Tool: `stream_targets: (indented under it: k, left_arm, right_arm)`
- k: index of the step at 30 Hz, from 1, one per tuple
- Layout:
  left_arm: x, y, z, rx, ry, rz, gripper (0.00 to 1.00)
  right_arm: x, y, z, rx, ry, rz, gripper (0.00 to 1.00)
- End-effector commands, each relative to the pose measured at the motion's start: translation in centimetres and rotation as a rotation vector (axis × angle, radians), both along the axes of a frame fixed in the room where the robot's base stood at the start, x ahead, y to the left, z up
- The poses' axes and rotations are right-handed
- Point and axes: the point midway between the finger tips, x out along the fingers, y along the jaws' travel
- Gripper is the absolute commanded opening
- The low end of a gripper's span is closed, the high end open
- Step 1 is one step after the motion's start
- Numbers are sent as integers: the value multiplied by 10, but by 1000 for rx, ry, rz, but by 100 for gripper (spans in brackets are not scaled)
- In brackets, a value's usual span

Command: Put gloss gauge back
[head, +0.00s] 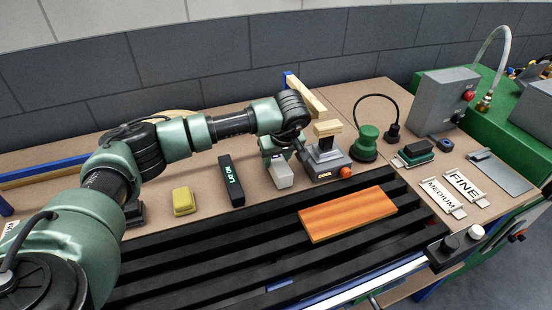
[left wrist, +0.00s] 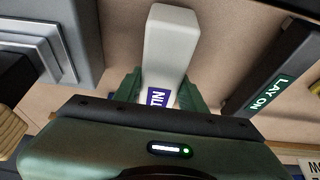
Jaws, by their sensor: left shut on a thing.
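The gloss gauge appears to be the pale grey-white block (head: 281,174) in the middle of the head view. My left gripper (head: 275,155) points down and is shut on it. In the left wrist view the gauge (left wrist: 170,45) sticks out beyond the green fingers (left wrist: 160,90). A purple label on it is partly hidden by the gripper, with letters like "TIN" showing. I cannot tell whether the gauge touches the brown bench top (head: 262,208). My right gripper is not in view.
A black "LAY ON" bar (head: 231,181) lies left of the gauge, with a yellow block (head: 183,201) beyond it. A grey device marked "COOL" (head: 325,163) stands close on the right. An orange wood panel (head: 347,214) lies on black slats in front.

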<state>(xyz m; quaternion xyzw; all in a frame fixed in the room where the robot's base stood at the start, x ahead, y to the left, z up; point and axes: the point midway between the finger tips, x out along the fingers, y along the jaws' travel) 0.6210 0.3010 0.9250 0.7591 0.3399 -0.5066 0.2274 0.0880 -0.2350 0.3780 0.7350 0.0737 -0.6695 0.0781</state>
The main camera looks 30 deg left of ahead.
Motion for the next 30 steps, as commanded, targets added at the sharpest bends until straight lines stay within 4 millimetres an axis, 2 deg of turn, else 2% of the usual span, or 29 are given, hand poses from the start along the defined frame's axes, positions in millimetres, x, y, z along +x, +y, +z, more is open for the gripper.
stream_targets:
  k: [1, 2, 4, 13, 17, 20, 30]
  left_arm:
    - [0, 0, -3, 1, -1, 0, 0]
    - [0, 0, -3, 0, 0, 0, 43]
    - [0, 0, -2, 0, 0, 0, 62]
    - [0, 0, -1, 0, 0, 1, 62]
    - [0, -1, 5, -1, -2, 0, 62]
    - [-4, -6, 19, -1, -4, -2, 62]
    - [-22, -26, 85, 0, -5, -2, 62]
  right_arm:
    - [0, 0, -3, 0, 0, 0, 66]
    - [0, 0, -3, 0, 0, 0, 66]
    - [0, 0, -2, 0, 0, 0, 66]
    - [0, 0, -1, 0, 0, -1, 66]
    - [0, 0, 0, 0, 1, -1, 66]
    - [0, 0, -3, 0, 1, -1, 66]
    - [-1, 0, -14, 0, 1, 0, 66]
